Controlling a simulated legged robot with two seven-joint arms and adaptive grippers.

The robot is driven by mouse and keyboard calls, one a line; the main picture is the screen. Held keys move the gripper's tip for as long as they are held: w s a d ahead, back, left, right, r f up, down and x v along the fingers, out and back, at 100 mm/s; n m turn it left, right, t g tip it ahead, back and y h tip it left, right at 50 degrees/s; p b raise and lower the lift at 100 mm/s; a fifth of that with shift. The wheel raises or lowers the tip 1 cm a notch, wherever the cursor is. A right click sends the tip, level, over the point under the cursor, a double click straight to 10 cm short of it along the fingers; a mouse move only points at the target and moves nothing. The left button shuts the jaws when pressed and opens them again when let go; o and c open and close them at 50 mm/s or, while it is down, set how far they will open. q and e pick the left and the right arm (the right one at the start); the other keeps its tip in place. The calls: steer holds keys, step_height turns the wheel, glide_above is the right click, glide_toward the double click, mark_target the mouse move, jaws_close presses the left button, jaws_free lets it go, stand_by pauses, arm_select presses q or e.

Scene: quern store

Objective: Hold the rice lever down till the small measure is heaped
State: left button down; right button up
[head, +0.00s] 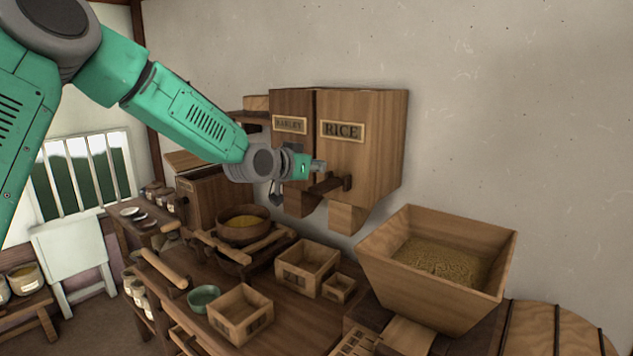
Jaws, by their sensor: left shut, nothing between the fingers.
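The wooden rice bin (374,135), marked RICE, hangs on the wall beside the barley bin (292,104). A dark wooden rice lever (334,184) sticks out low on its front, above the rice spout (346,217). My left gripper (319,167) is shut and empty, just above the lever's left part; I cannot tell whether it touches. The small measure (338,287), a little square wooden box, stands on the bench below the spout. Its contents are too small to tell. My right gripper is out of view.
A larger wooden box (304,268) stands next to the small measure, with another box (240,313) and a green bowl (203,297) nearer. A big grain hopper (460,296) stands on the right. A bowl of yellow grain (243,227) is on the left.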

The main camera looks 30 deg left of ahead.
mark_target(321, 188)
arm_select(q)
step_height(321, 188, down, 3)
steer(key=shift+w+d+r, duration=0.15)
steer(key=shift+r, duration=0.05)
steer(key=a+f, duration=0.2)
steer(key=shift+a, duration=0.35)
steer(key=shift+a+f, duration=0.15)
steer(key=shift+a, duration=0.15)
steer(key=shift+d, duration=0.3)
steer(key=shift+d+b, duration=0.35)
steer(key=shift+d, duration=0.5)
steer(key=b, duration=0.1)
steer(key=f+t+b, duration=0.1)
steer(key=b, duration=0.1)
steer(key=shift+s+d, duration=0.2)
steer(key=shift+d, duration=0.15)
steer(key=f+t+b, duration=0.1)
steer(key=b, duration=0.2)
steer(key=f+t+b, duration=0.2)
steer(key=b, duration=0.2)
steer(key=shift+a+f, duration=0.2)
steer(key=shift+a, duration=0.2)
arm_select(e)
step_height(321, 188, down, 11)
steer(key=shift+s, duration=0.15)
